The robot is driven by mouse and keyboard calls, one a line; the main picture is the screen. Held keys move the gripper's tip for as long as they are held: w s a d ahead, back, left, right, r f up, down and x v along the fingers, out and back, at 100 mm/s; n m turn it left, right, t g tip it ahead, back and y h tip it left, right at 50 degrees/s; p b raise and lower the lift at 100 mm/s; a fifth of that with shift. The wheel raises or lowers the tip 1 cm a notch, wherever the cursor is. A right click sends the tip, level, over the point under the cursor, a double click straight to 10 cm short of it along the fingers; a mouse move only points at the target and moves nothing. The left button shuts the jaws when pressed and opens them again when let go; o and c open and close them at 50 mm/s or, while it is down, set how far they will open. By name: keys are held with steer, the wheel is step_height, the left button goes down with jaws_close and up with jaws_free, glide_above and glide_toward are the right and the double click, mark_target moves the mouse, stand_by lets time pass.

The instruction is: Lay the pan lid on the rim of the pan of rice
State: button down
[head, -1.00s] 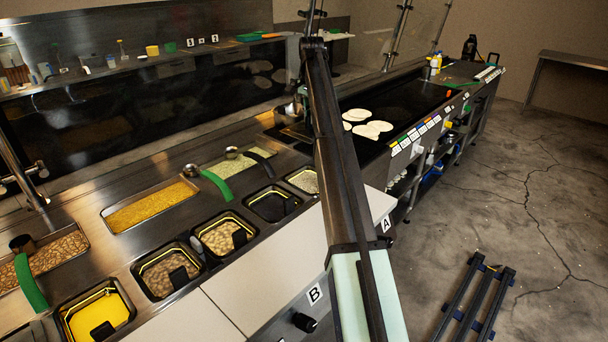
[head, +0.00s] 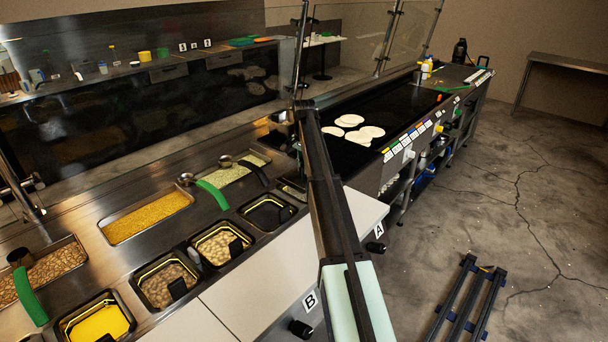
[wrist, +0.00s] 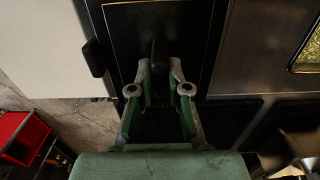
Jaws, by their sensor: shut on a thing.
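In the wrist view my gripper (wrist: 161,70) is shut on the dark upright handle (wrist: 159,52) of the pan lid (wrist: 122,32). The lid is a flat black panel with a thin light edge, in front of the fingers. I cannot tell whether it rests on anything. In the head view my arm hides the gripper and lid. Two large pans there have grainy contents, one yellow (head: 146,217) and one pale (head: 240,172). Which one is the pan of rice is not clear. A small pan (head: 292,191) is partly hidden behind my arm.
Several black pans with yellow rims line the counter front, including one of yellow sauce (head: 98,322) and one dark inside (head: 268,212). Tortillas (head: 372,131) lie on the griddle (head: 395,108). A red bin (wrist: 22,135) shows at lower left.

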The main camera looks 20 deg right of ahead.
mark_target(304, 177)
steer(key=shift+f+p, duration=0.4)
steer(key=shift+f, duration=1.55)
steer(key=shift+f, duration=0.1)
steer(key=c, duration=1.1)
jaws_free()
steer(key=shift+c, duration=0.2)
step_height(304, 177, up, 12)
steer(key=b, duration=0.2)
steer(key=shift+b, duration=0.3)
